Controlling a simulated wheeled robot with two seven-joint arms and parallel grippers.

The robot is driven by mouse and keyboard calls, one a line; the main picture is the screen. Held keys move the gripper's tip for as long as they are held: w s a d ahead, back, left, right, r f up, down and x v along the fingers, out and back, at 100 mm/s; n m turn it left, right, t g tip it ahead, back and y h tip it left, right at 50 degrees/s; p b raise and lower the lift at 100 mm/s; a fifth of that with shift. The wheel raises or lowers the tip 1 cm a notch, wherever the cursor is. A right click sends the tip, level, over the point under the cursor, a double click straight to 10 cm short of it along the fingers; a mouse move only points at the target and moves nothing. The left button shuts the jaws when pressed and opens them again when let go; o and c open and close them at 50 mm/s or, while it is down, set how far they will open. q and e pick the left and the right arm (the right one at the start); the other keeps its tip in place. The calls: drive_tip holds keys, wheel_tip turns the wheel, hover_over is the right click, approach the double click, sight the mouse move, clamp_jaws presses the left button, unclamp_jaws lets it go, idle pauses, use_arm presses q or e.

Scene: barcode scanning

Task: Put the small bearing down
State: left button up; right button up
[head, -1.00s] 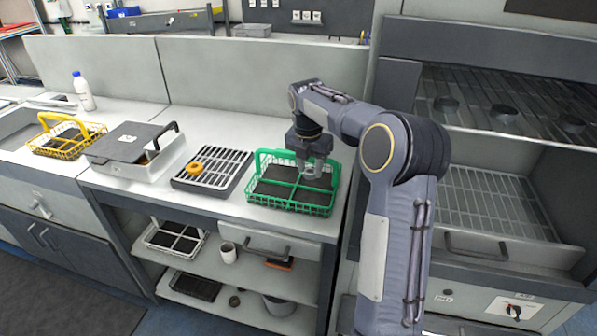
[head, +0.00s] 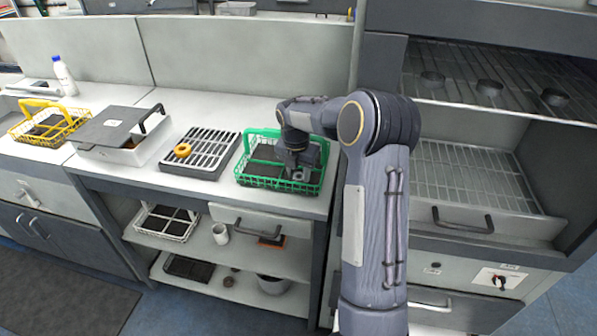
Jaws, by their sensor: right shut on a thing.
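My right gripper (head: 297,174) points down into the green wire basket (head: 242,168) on the counter. It is shut on the small bearing, low in the front right compartment. The bearing is mostly hidden by the fingers and too small to make out clearly. I cannot tell whether it touches the basket floor. The basket has dark compartments with green dividers and a raised green handle at the back. My left gripper is out of view.
An orange ring (head: 182,150) lies on a slatted tray (head: 207,153) left of the basket. Further left are a grey box with a dark lid (head: 113,124) and a yellow basket (head: 74,125). A bottle (head: 64,76) stands behind. A rack cabinet (head: 470,180) is at right.

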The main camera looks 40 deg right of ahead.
sight(296, 180)
drive_tip(key=shift+f, duration=0.15)
drive_tip(key=o, duration=1)
wheel_tip(296, 180, up, 12)
drive_tip(key=a, duration=0.1)
drive_tip(key=shift+s+a, duration=0.15)
drive_tip(key=shift+s, duration=0.15)
